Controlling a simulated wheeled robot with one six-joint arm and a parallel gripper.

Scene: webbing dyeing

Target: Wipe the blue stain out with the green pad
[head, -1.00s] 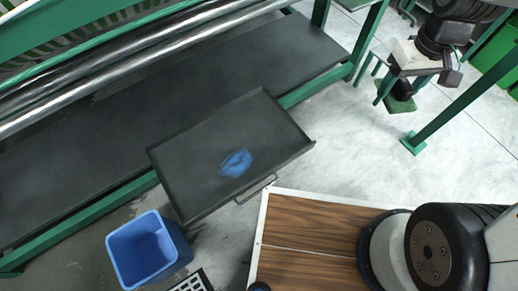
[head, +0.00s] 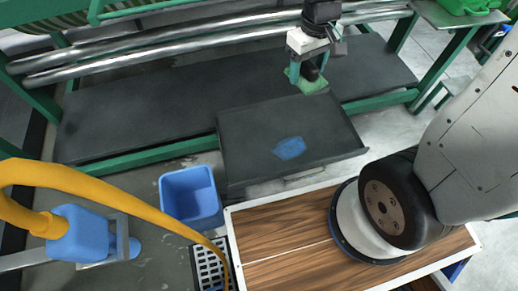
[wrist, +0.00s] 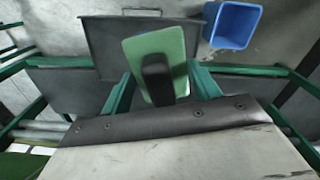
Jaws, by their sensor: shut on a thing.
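The tray also shows in the wrist view (wrist: 104,48), where the stain cannot be seen. My gripper (head: 308,75) is over the tray's far edge, at the back right of the stain. It is shut on the black handle of the green pad (head: 312,86). In the wrist view the green pad (wrist: 133,48) hangs between the fingers, in front of part of the tray. The pad looks apart from the stain.
A blue bin (head: 190,197) stands on the floor left of the tray. Long metal rollers (head: 150,52) run behind, above a dark shelf (head: 130,115) with a green frame. A yellow hose (head: 110,195) and a blue can (head: 72,235) are at the lower left.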

